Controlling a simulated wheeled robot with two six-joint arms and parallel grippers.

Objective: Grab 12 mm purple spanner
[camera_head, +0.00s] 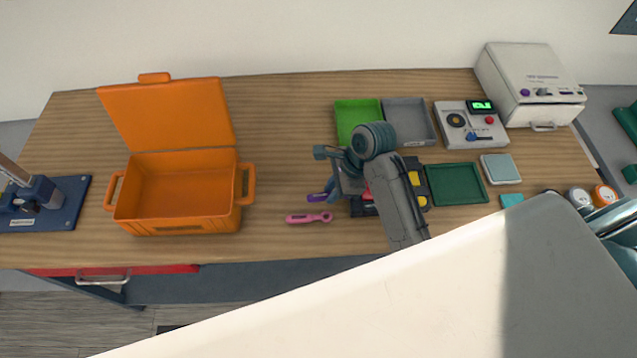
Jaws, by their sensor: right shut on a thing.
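A purple spanner (318,197) shows near the middle of the bench, just left of my right gripper. My right gripper (332,184) points down and is shut on the purple spanner; its arm hides part of the spanner and the tool area behind it. I cannot tell whether the spanner is lifted clear of the bench. A pink spanner (309,218) lies on the wood just in front of it, apart from the gripper. My left gripper is not in view.
An open, empty orange toolbox (190,226) stands at left. Green (356,108) and grey (408,120) trays lie behind my gripper. A dark green tray (456,184), instrument box (470,125) and white machine (520,75) are at right. Bench between toolbox and spanners is clear.

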